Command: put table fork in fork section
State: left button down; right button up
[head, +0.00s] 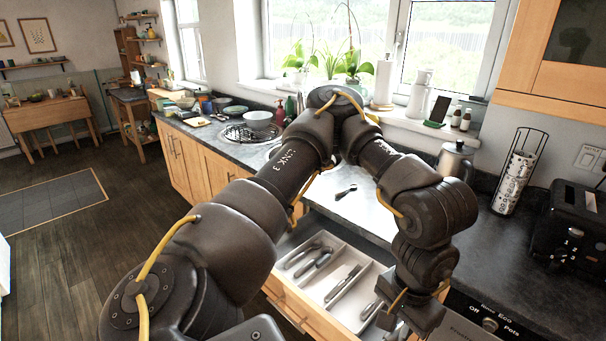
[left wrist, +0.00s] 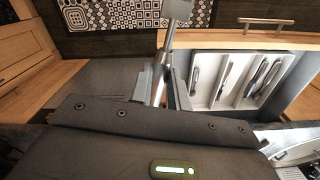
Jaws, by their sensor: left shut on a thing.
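In the left wrist view, my left gripper (left wrist: 163,82) is shut on a silver utensil, which appears to be the table fork (left wrist: 170,40). It sticks out beyond the fingers, its wide end at the top edge. In the head view the left arm bends down at the right, its wrist (head: 412,308) over the right end of the open drawer; the fingers are mostly hidden. The white cutlery tray (head: 363,258) lies in the drawer, and its compartments also show in the left wrist view (left wrist: 236,92), with utensils in several. Which one is the fork section is not clear.
A small dark utensil (head: 346,191) lies on the counter behind the drawer. A bowl (head: 258,119) sits by the round sink (head: 245,134).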

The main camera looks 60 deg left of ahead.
aim_at(332, 275)
jog(key=u, duration=0.9)
jog(key=i, duration=0.85)
jog(key=u, duration=0.2)
